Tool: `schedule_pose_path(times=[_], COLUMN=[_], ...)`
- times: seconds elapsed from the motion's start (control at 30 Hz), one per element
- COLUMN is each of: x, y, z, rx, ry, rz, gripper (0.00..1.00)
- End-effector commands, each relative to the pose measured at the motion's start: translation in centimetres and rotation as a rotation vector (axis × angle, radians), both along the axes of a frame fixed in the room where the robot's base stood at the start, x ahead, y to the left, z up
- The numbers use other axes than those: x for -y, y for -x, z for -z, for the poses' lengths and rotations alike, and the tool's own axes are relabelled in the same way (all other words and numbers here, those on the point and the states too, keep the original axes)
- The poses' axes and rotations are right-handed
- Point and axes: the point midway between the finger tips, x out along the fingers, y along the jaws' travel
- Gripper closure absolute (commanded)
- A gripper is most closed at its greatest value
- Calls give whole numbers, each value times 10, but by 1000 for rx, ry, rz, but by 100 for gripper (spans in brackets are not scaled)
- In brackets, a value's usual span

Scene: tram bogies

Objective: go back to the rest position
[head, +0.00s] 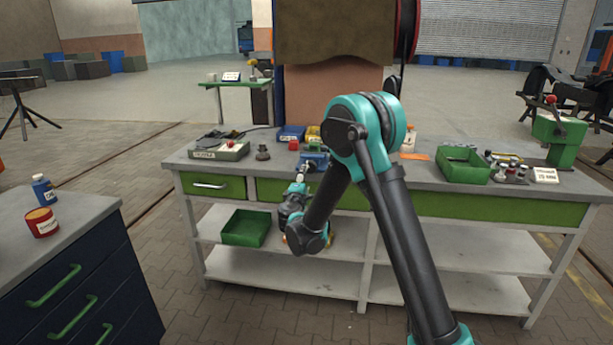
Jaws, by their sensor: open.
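My arm rises from the bottom right, bends in front of the workbench (420,200) and drops to a low wrist. From there it turns up to my gripper (303,168) at the bench's front edge. My gripper is open and small in view, with its fingers close to a blue vise-like object (316,160). I cannot tell whether they touch. I make out nothing held. My arm hides part of the bench top behind it.
A green bin (462,165) and a green press (558,135) stand at the right of the bench. Another green bin (246,228) is on the shelf. A dark drawer cabinet (75,270) at left carries a red tin (41,223) and blue bottle (43,189).

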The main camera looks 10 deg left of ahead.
Motion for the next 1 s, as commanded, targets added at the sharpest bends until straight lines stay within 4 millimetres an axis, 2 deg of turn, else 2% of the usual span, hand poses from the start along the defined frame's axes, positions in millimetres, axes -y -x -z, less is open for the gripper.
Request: schedule_pose_path(times=[0.2, 0.47, 0.57, 0.67, 0.77, 0.8, 0.87, 1.0], x=[-1, -1, 8, 38, 88, 112, 146, 217], y=[13, 13, 13, 14, 21, 26, 36, 71], z=[0, 0, -1, -5, -8, -8, -7, 0], rx=[0, 0, -11, -46, -109, -141, -187, -294], ry=[0, 0, -13, -61, -148, -192, -259, -418], rz=[-1, 0, 12, 60, 139, 177, 237, 371], gripper=[34, 34, 34, 34, 34, 34, 34, 34])
